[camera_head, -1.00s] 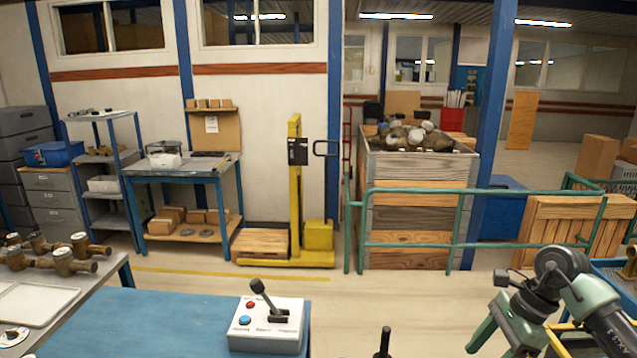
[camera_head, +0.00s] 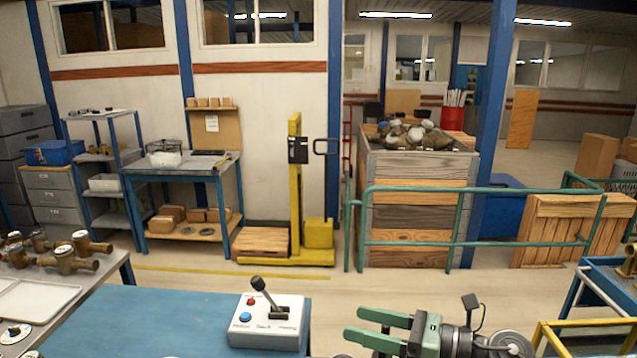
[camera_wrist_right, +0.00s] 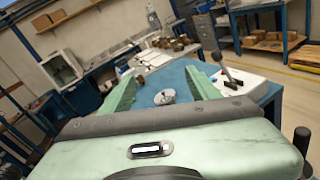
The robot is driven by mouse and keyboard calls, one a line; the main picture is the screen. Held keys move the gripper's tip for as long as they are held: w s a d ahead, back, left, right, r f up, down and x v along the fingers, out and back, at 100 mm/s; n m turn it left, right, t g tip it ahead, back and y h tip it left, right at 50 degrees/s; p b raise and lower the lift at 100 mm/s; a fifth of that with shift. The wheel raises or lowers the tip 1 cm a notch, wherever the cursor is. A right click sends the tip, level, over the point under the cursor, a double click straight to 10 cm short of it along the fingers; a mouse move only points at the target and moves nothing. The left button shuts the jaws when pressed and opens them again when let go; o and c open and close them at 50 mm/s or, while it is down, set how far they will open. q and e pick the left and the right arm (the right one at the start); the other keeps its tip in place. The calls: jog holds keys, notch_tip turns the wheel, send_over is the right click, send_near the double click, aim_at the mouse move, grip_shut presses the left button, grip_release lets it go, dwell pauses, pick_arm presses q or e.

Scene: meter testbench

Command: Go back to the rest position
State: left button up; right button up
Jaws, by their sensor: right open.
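My right gripper (camera_head: 366,327) is at the lower right of the head view, with its two green fingers spread apart and pointing left. Nothing is between the fingers. It is just right of the blue table (camera_head: 130,318) and of the control box (camera_head: 266,322) with its black lever and red and blue buttons. In the right wrist view the green fingers (camera_wrist_right: 160,90) are also apart, with the blue tabletop and a small round metal part (camera_wrist_right: 164,97) seen beyond them. My left gripper is not in view.
A grey table at the left holds brass meters (camera_head: 66,258) and a white tray (camera_head: 36,300). A green railing (camera_head: 420,243) stands in front of a wooden crate (camera_head: 410,220). A yellow-framed stand (camera_head: 590,340) is at the lower right. The floor between is clear.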

jog(key=d+r+m+t+h, duration=0.2)
jog(key=d+m+t+h, duration=0.15)
jog(key=m+t, duration=0.55)
jog(key=d+r+m+t+h, duration=0.1)
jog(key=d+m+t+h, duration=0.25)
jog(key=m, duration=0.85)
jog(key=s+d+f+m+g+h, duration=0.3)
jog(key=d+f+m+h, duration=0.4)
jog(key=f+m+h, duration=0.55)
jog(key=s+d+f+m+g+y, duration=0.1)
jog(key=s+f+m+g+y, duration=0.1)
jog(key=s+f+m+g, duration=0.75)
jog(key=s+a+f+m+g+y, duration=0.1)
jog(key=s+f+g, duration=0.15)
jog(key=s, duration=0.55)
jog(key=s+a+f+g+y, duration=0.1)
jog(key=s+a+f, duration=0.15)
jog(key=s, duration=0.55)
notch_tip(320, 180, down, 32)
jog(key=s+f+g+b, duration=0.1)
jog(key=s+b, duration=0.1)
jog(key=b, duration=0.4)
jog(key=s+d+f+g+b, duration=0.1)
jog(key=s+d+f+b, duration=0.2)
jog(key=s+f, duration=1.4)
notch_tip(320, 180, down, 4)
jog(key=shift+d+r+b, duration=0.2)
jog(key=shift+b, duration=0.5)
